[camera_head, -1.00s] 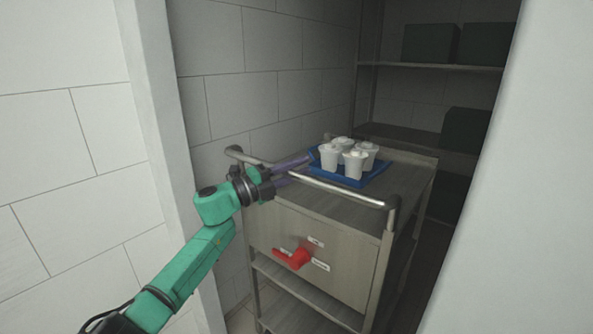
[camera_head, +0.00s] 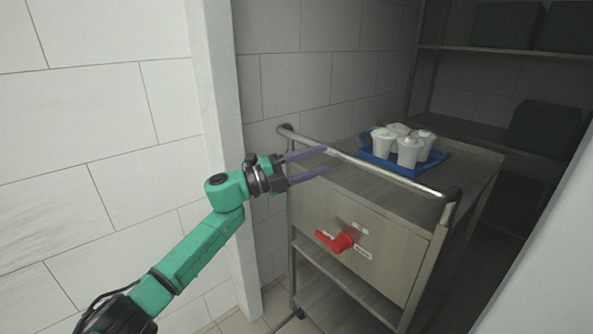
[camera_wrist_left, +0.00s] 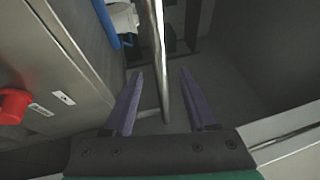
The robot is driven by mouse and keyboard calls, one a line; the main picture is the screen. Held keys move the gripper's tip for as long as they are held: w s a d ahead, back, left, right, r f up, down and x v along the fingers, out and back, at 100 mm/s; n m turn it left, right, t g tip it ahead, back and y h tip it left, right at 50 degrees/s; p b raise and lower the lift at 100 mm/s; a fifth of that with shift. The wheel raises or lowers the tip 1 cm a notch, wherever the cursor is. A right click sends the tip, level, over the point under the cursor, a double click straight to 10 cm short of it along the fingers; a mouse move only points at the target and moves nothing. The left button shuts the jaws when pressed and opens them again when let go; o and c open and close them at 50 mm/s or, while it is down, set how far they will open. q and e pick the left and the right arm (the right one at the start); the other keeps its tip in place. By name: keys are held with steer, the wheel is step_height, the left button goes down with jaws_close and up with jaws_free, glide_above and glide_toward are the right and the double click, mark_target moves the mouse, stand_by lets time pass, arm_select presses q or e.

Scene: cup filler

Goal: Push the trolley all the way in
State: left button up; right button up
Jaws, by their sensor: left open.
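The trolley (camera_head: 375,235) is a grey-brown cart with a metal push bar (camera_head: 400,178) along its near top edge. It stands in a recess between white walls. A red lever (camera_head: 338,241) with small labels is on its front panel. My left gripper (camera_head: 326,160) is open and empty at the left part of the bar. In the left wrist view the bar (camera_wrist_left: 158,45) runs between the two purple fingers (camera_wrist_left: 160,73); I cannot tell whether they touch it. The red lever also shows there (camera_wrist_left: 12,106). My right gripper is out of view.
A blue tray (camera_head: 436,166) with several white lidded cups (camera_head: 408,151) is on the trolley top. Shelves (camera_head: 500,56) with dark boxes (camera_head: 545,128) are behind in the recess. A white wall edge (camera_head: 215,90) is on the left, another on the right.

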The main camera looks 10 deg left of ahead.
arm_select(q)
steer(key=v, duration=0.5)
steer(key=shift+s+a+b, duration=0.1)
steer(key=shift+a+b, duration=0.15)
steer(key=shift+b, duration=0.1)
steer(key=shift+f, duration=0.1)
